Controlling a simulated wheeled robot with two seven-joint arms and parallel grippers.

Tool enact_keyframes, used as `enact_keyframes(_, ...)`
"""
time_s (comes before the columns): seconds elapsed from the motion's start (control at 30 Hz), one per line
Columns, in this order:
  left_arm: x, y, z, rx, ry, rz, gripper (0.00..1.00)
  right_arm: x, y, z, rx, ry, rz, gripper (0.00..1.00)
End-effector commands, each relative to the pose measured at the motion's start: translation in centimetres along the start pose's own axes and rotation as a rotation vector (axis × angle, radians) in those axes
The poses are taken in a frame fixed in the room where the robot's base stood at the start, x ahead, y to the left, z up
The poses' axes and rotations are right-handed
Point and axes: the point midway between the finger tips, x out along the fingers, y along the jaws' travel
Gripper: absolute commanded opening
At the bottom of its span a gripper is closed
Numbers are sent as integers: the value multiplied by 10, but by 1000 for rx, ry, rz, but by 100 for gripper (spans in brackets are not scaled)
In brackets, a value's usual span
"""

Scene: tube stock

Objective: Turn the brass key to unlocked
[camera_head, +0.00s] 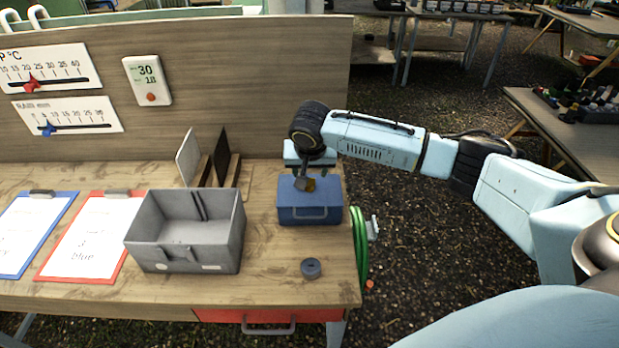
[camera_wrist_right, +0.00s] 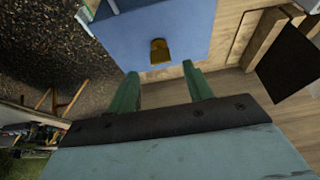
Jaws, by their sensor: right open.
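The brass key (camera_wrist_right: 159,51) stands on the top of the blue box (camera_wrist_right: 180,22) in the right wrist view. In the head view the blue box (camera_head: 309,207) sits at the right end of the workbench, and the key (camera_head: 309,184) shows partly beside my gripper. My right gripper (camera_wrist_right: 163,78) is open, with its two green fingers apart and the key between and just beyond their tips. It appears empty and clear of the key. In the head view my right gripper (camera_head: 304,180) hangs over the box's lid. My left gripper is not in view.
A grey open bin (camera_head: 190,262) stands left of the box. A dark ring-shaped roll (camera_head: 311,268) lies in front of it. A green hose (camera_head: 360,245) hangs at the bench's right edge. Upright dark and white panels (camera_head: 221,155) stand behind the bin.

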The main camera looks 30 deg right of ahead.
Motion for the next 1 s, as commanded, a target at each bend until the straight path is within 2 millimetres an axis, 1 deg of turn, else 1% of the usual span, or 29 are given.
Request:
enact_keyframes(0.03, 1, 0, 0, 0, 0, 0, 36, 11, 0, 0, 1, -2, 2, 51)
enact_keyframes(0.1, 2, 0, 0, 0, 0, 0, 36, 23, 0, 0, -1, -1, 2, 51)
enact_keyframes(0.2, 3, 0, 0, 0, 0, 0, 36, 35, -1, 0, -1, -1, -1, 51)
enact_keyframes(0.3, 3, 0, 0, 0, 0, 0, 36, 42, 0, 0, -1, 0, 0, 51)
enact_keyframes(0.43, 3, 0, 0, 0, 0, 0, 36, 46, 0, 0, -1, 1, -1, 51)
enact_keyframes(0.67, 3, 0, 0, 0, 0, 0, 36, 46, 0, 0, -2, 1, -1, 51)
enact_keyframes(0.77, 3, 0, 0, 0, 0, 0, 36, 46, 0, 0, -2, 1, -1, 39)
enact_keyframes(1.0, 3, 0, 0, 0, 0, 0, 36, 46, 0, 0, -2, 1, -1, 8)
